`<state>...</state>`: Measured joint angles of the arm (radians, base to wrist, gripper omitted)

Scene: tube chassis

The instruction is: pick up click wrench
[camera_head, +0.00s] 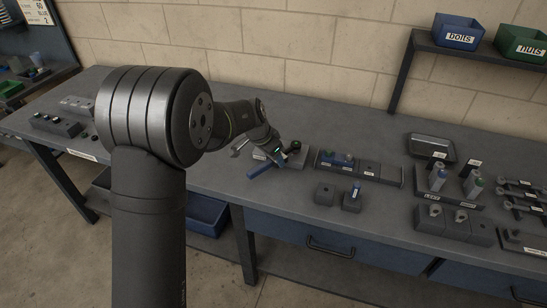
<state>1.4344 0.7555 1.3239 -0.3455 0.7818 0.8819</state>
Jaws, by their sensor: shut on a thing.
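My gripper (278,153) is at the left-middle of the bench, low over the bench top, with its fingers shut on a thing. What they hold is small and partly hidden by the fingers; it looks like the click wrench, but I cannot make out its shape. A blue piece (262,168) slants down to the left from right beside the fingers. A dark part with a green spot shows at the fingers' right. I cannot tell whether the held thing touches the bench.
A rack with blue-topped parts (359,169) stands right of my gripper, with two dark blocks (325,194) in front. Bottles (437,177), wrench-like tools (522,195) and a grey tray (432,147) are farther right. A shelf (470,50) holds blue and green bins.

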